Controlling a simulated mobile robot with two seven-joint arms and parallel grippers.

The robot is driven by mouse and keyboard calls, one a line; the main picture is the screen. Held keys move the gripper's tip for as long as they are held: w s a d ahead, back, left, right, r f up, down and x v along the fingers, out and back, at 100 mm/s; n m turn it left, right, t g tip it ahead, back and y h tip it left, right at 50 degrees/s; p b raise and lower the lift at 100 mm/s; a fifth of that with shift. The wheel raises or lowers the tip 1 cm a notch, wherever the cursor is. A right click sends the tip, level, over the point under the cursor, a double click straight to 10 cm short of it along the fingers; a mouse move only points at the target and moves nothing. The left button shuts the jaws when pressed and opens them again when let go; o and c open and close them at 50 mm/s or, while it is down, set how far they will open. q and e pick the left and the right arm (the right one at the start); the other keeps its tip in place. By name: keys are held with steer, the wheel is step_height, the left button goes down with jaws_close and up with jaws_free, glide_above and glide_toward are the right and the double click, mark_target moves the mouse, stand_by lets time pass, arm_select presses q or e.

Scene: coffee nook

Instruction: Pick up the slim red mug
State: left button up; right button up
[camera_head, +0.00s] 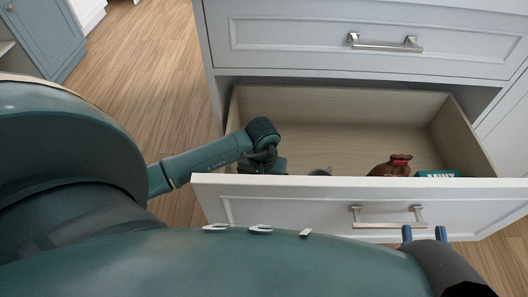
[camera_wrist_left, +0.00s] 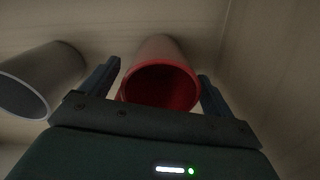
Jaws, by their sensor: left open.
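The slim red mug (camera_wrist_left: 158,52) is in the left wrist view, its open mouth facing the camera. My left gripper (camera_wrist_left: 160,86) is open, with one blue finger on each side of the mug. I cannot tell whether the fingers touch it. In the head view my left arm reaches into the open drawer (camera_head: 290,196); its gripper and the red mug are hidden behind the drawer front. My right gripper (camera_head: 424,235) is open and empty in front of the drawer, near its handle, with its two blue fingers apart.
A grey-white cup (camera_wrist_left: 42,78) lies close to the left finger in the left wrist view. In the drawer's right part are a brown pouch (camera_head: 388,169) with a red tie and a green box marked MINT (camera_head: 437,174). A closed drawer (camera_head: 290,35) is above.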

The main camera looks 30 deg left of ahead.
arm_select(q)
steer(key=c, duration=1.2)
steer(key=shift+r, duration=0.1)
